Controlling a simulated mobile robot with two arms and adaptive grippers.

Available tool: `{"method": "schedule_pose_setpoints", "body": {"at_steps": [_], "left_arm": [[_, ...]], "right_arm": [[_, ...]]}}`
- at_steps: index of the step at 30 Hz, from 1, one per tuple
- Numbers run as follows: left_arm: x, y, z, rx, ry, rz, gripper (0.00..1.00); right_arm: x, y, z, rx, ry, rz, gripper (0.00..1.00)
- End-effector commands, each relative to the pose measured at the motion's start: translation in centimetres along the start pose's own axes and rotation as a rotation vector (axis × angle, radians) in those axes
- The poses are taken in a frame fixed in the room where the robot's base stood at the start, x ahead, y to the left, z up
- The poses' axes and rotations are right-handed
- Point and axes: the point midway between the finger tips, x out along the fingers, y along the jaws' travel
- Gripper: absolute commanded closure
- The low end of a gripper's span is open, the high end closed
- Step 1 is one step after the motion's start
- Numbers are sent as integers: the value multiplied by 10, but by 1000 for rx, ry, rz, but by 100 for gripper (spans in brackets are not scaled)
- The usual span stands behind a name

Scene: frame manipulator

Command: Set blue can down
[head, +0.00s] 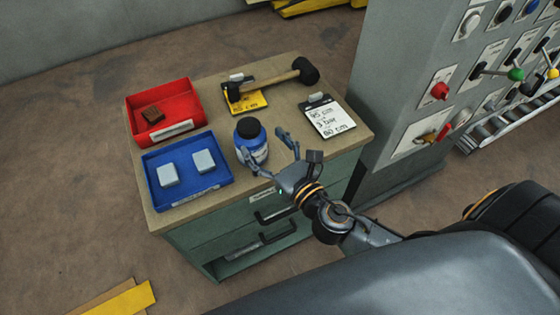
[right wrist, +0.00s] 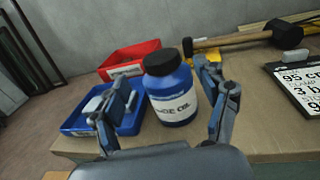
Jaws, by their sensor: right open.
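The blue can (head: 252,142) has a black cap and a white label and stands upright on top of the cabinet (head: 215,197). It also shows in the right wrist view (right wrist: 171,88), between the spread fingers. My right gripper (head: 262,156) is open at the front edge of the cabinet top, with one finger on each side of the can. In the right wrist view (right wrist: 165,98) a gap shows between the can and the right finger; whether the left finger touches it I cannot tell. My left gripper is not in view.
A blue tray (head: 190,202) with two pale blocks lies left of the can. A red tray (head: 193,93) with a brown block is behind it. A hammer (head: 275,80), a yellow card (head: 246,104) and a clipboard (head: 329,118) lie behind and right. A control panel cabinet (head: 400,90) stands to the right.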

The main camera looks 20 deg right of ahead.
Motion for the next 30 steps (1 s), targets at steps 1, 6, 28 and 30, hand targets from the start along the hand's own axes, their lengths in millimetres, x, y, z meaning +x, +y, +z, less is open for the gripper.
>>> {"method": "schedule_pose_setpoints", "body": {"at_steps": [1,6,28,30], "left_arm": [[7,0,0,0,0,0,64],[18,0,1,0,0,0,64],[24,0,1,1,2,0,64],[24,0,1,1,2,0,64]], "right_arm": [[-13,0,-4,1,3,1,26],[-43,0,-4,2,2,0,26],[-66,0,1,1,-2,0,26],[-66,0,1,1,-2,0,26]]}}
